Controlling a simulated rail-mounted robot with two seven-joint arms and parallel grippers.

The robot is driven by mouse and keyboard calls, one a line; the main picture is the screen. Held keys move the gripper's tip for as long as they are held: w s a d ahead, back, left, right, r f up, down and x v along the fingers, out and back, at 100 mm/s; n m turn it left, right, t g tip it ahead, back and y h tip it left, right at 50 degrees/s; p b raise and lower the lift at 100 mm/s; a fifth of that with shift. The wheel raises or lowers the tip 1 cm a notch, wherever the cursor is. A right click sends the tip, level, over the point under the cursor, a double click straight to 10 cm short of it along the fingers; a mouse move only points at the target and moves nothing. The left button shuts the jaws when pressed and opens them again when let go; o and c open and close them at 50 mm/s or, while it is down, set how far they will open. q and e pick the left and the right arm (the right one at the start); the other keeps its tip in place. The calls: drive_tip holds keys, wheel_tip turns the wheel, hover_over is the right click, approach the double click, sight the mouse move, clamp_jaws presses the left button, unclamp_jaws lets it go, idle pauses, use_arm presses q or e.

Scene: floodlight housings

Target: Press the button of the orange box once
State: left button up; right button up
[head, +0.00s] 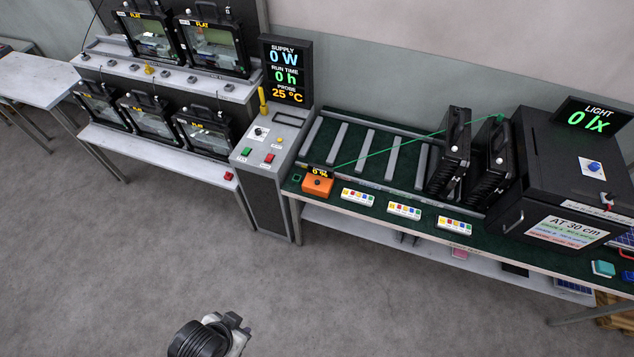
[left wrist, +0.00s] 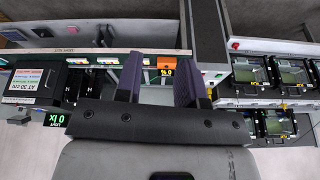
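The orange box (head: 316,187) sits at the left front end of the green-topped bench, with a small dark button on its top and a "0 %" display at its back. It also shows small and upside down in the left wrist view (left wrist: 166,63), between my fingers in the picture but far beyond them. My left gripper (head: 236,322) is at the bottom of the head view, over the floor, well away from the box. In the left wrist view its two fingers (left wrist: 159,78) are apart with nothing between them. My right gripper is not in view.
A grey pedestal (head: 265,165) with buttons stands left of the box. Coloured button strips (head: 404,210) line the bench front. Black floodlights (head: 455,150) and a dark test box (head: 560,170) stand right. A green line crosses above the rails. The floor before the bench is clear.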

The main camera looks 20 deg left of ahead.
use_arm(q)
clamp_jaws()
idle(1.4)
